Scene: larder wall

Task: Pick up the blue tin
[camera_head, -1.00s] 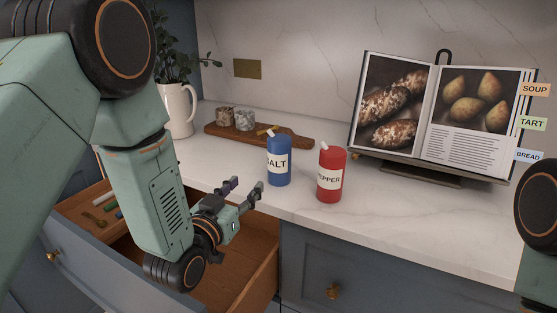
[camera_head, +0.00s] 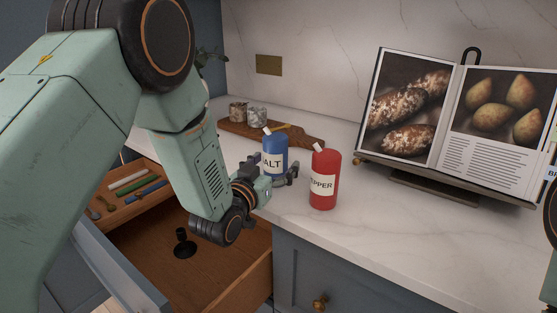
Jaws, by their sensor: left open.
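The blue tin (camera_head: 274,148), labelled SALT with part of the label hidden, stands upright on the white counter. It has a small white spout on top. My left gripper (camera_head: 271,170) is open at the tin's lower part, with one finger at its left and the other at its lower right. The tin seems to be between the fingers, but I cannot tell whether they touch it. The red PEPPER tin (camera_head: 325,178) stands upright just to the right, close to the right finger. My right gripper is out of view.
An open drawer (camera_head: 262,277) with utensils and coloured sticks lies below my left arm. A wooden board (camera_head: 309,139) with two stone-like pots (camera_head: 257,117) is behind the tins. An open cookbook (camera_head: 408,110) on a stand is at right. The front right of the counter (camera_head: 430,235) is clear.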

